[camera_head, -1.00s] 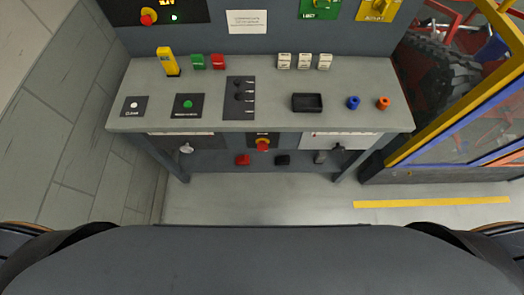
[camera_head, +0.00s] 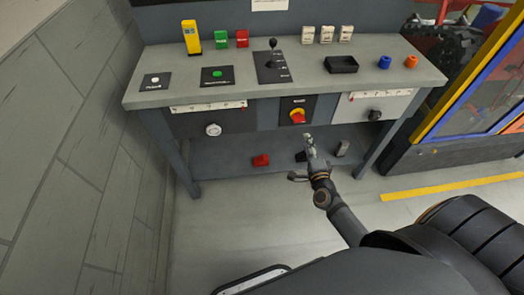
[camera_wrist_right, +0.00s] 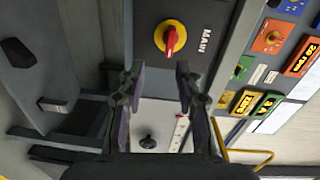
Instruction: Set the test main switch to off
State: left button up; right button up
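The main switch (camera_head: 297,117) is a red rotary handle on a round yellow base, on a dark plate in the bench's front panel. In the right wrist view the switch (camera_wrist_right: 170,38) sits beside the label "MAIN", its red handle lying roughly parallel to the lettering. My right gripper (camera_head: 308,143) is below and in front of the switch, apart from it. In the right wrist view its two fingers (camera_wrist_right: 160,75) are spread with nothing between them, and the switch lies beyond their tips. My left gripper is not in view.
Front-panel knobs flank the switch: a pale one (camera_head: 213,130) left, a dark one (camera_head: 375,115) right. The bench top (camera_head: 215,98) carries buttons, a lever, blocks and a black tray (camera_head: 341,65). A lower shelf (camera_head: 225,166) holds a red block (camera_head: 261,161). A yellow-framed enclosure stands right.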

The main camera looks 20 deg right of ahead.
aim_at(299, 119)
jog(key=shift+m, duration=0.5)
jog(key=x, duration=0.3)
jog(key=r+x, duration=0.1)
jog(key=x, duration=0.3)
jog(key=b+x, duration=0.1)
jog(key=x, duration=0.2)
jog(key=shift+w+a+r, duration=0.2)
jog(key=shift+w+a, duration=0.05)
jog(key=shift+w, duration=0.25)
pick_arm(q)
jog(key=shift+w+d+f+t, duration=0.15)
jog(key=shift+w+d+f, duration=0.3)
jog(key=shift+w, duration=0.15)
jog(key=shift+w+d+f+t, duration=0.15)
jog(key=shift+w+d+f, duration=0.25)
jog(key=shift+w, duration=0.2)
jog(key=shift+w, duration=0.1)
pick_arm(e)
grip_shut()
